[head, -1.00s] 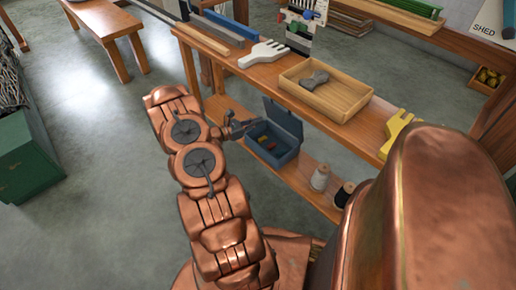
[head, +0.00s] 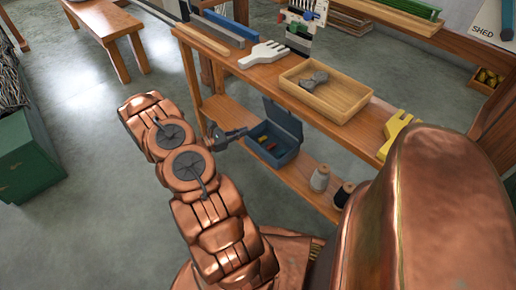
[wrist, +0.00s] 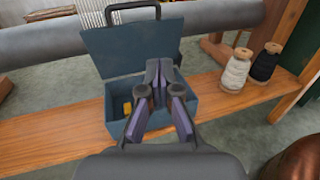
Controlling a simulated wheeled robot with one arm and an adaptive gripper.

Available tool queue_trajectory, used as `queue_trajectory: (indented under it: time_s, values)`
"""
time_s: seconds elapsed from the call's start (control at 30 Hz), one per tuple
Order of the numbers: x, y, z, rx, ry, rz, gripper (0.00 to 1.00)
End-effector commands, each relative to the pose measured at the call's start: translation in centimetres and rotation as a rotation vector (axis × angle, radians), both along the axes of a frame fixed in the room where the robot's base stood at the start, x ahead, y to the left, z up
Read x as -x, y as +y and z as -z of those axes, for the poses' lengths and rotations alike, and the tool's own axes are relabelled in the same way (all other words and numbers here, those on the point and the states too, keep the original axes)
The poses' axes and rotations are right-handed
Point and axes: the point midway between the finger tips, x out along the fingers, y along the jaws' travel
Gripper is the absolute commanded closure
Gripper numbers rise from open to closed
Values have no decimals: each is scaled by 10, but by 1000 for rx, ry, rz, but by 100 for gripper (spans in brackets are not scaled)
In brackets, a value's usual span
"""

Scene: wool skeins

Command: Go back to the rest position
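My gripper (head: 222,138) is beside the open blue box, on its left in the head view. In the wrist view its two dark fingers (wrist: 160,72) come together at the tips, with nothing seen between them. They overlap the view of the blue box (wrist: 95,108), so part of its inside is hidden. The blue box (head: 284,122) stands on the lower shelf with its lid up. A red and a yellow item (head: 268,144) lie in it. My copper arm reaches out at the left of the bench.
White and black spools (head: 320,178) (head: 343,194) stand on the lower shelf (head: 300,180), right of the box. Above, the bench holds a wooden tray (head: 350,108) with grey lumps, a white hand-shaped piece (head: 264,54) and a yellow piece (head: 397,132). Open floor (head: 90,120) lies left.

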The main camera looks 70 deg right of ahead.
Motion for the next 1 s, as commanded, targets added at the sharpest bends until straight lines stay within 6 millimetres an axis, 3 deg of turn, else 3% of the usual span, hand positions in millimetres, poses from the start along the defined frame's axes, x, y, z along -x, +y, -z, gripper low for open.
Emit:
queue_trajectory:
  time_s: [0.73,0.87,1.0]
  values:
    - [-3,4,-4,2,-3,2,100]
    - [-7,10,-27,15,-30,15,100]
    - [-15,25,-73,39,-92,48,100]
